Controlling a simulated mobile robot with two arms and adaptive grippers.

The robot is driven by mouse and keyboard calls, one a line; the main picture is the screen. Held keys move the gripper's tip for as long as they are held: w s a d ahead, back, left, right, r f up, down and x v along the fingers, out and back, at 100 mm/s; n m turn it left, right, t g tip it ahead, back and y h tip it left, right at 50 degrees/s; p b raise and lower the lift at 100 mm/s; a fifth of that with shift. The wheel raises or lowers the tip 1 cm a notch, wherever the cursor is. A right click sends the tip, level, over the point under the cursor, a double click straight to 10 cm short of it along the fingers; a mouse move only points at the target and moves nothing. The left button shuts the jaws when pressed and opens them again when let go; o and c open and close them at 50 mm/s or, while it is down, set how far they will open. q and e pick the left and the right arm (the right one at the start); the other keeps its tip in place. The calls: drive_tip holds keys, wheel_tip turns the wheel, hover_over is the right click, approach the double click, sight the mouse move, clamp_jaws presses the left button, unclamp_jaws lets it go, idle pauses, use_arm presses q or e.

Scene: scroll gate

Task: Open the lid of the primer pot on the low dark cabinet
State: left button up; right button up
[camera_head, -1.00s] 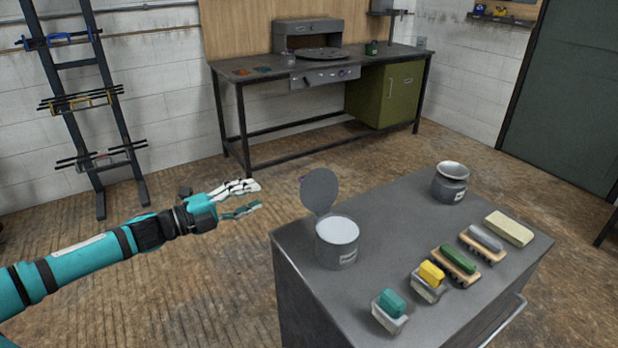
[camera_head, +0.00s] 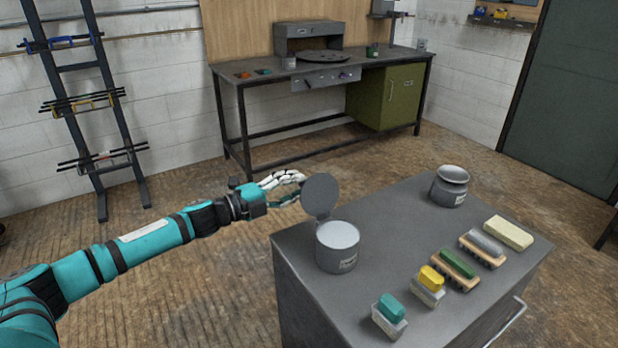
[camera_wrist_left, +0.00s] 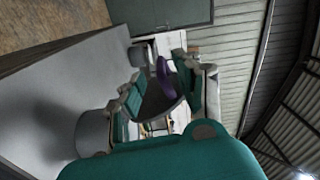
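The grey primer pot (camera_head: 336,255) stands at the near left part of the low dark cabinet (camera_head: 400,225). Its round grey lid (camera_head: 320,196) stands up, hinged at the pot's back rim, and the pale inside shows. My left gripper (camera_head: 298,188) is at the lid's left edge, fingers apart. In the left wrist view the lid (camera_wrist_left: 157,103) with a purple tab (camera_wrist_left: 164,78) shows between the spread fingers of the left gripper (camera_wrist_left: 158,92); I cannot tell whether they touch. The pot also shows there (camera_wrist_left: 92,132). My right gripper is not in view.
A second grey pot (camera_head: 449,187) stands at the cabinet's back. Teal (camera_head: 390,310), yellow, green and grey brushes and a cream block (camera_head: 507,232) line the right side. A workbench (camera_head: 320,72) stands behind, a rack (camera_head: 88,100) at the left. Open floor lies between.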

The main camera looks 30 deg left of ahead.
sight(309, 181)
use_arm(q)
drive_tip(key=shift+p+x, duration=0.45)
drive_tip(key=shift+x, duration=1.9)
clamp_jaws()
